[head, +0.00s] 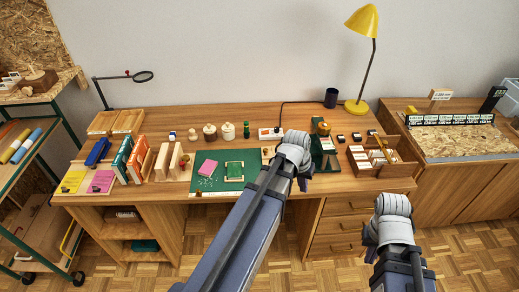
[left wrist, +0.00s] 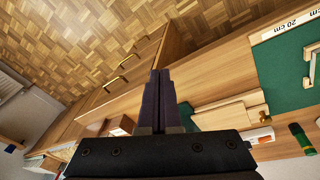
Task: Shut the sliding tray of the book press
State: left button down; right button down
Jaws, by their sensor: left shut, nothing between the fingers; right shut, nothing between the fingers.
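The green book press (head: 330,160) stands right of centre on the desk, a brass-coloured part at its top. My left gripper and wrist hide part of it. A pale wooden tray (left wrist: 225,115) sticks out from its side toward the green mat, with a brass knob (left wrist: 264,118) at its outer end. The tray's end (head: 266,152) shows left of my wrist in the head view. My left gripper (head: 303,183) is shut and empty near the desk's front edge; its fingers (left wrist: 160,85) are apart from the tray. My right gripper (head: 371,255) is shut and empty, low in front of the drawers.
The cutting mat (head: 230,182) lies left of the press. A white and red box (head: 270,133) stands behind the tray. A wooden box (head: 400,168) with several items is right of the press. Books (head: 122,160) stand far left. A yellow lamp (head: 362,22) rises behind.

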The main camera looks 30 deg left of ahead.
pick_arm(q)
jog(key=w+a+r+n+t, duration=0.1)
jog(key=a+r+n+t, duration=0.15)
jog(key=a, duration=1.25)
jog(key=w+a+r+n+t, duration=0.15)
jog(key=a+n, duration=0.25)
jog(key=a, duration=1)
jog(key=shift+t+y, duration=0.4)
jog(key=b+x, duration=0.8)
jog(key=x, duration=0.2)
jog(key=shift+w+a+f, duration=0.1)
jog(key=shift+w+f, duration=0.05)
jog(key=shift+f, duration=0.15)
jog(key=shift+w+d+f+b, duration=0.15)
jog(key=shift+w+d+b, duration=0.15)
jog(key=shift+w+d, duration=0.8)
jog(key=shift+w+d+f, duration=0.1)
jog(key=shift+w+d, duration=0.25)
jog(key=shift+w, duration=0.05)
